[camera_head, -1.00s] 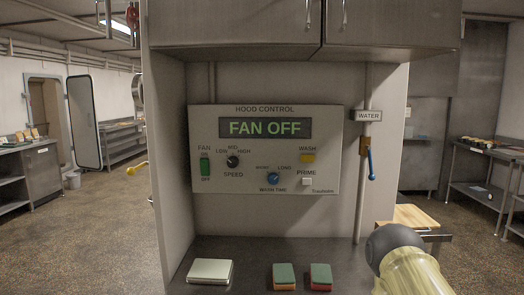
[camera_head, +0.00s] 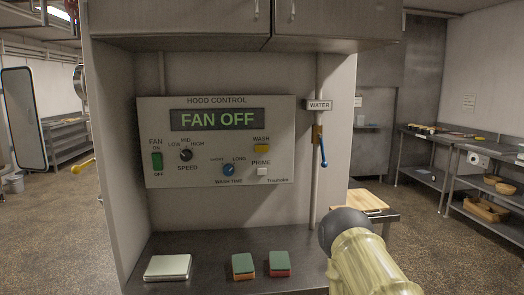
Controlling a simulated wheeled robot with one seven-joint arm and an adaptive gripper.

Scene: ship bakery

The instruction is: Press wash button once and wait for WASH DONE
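The hood control panel (camera_head: 217,175) is fixed to the back wall of a steel alcove. Its display (camera_head: 216,119) reads FAN OFF in green. The yellow wash button (camera_head: 261,148) is at the panel's right, under the label WASH. The white prime button (camera_head: 262,171) is just below it. My arm shows at the lower right, apart from the panel. My gripper's fingers do not show.
A pipe with a blue-handled water valve (camera_head: 322,152) runs right of the panel. A pale flat box (camera_head: 168,267) and two sponges (camera_head: 243,265) (camera_head: 280,263) lie on the counter (camera_head: 214,245). A wooden board (camera_head: 357,200) is behind my arm. Open floor lies on both sides.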

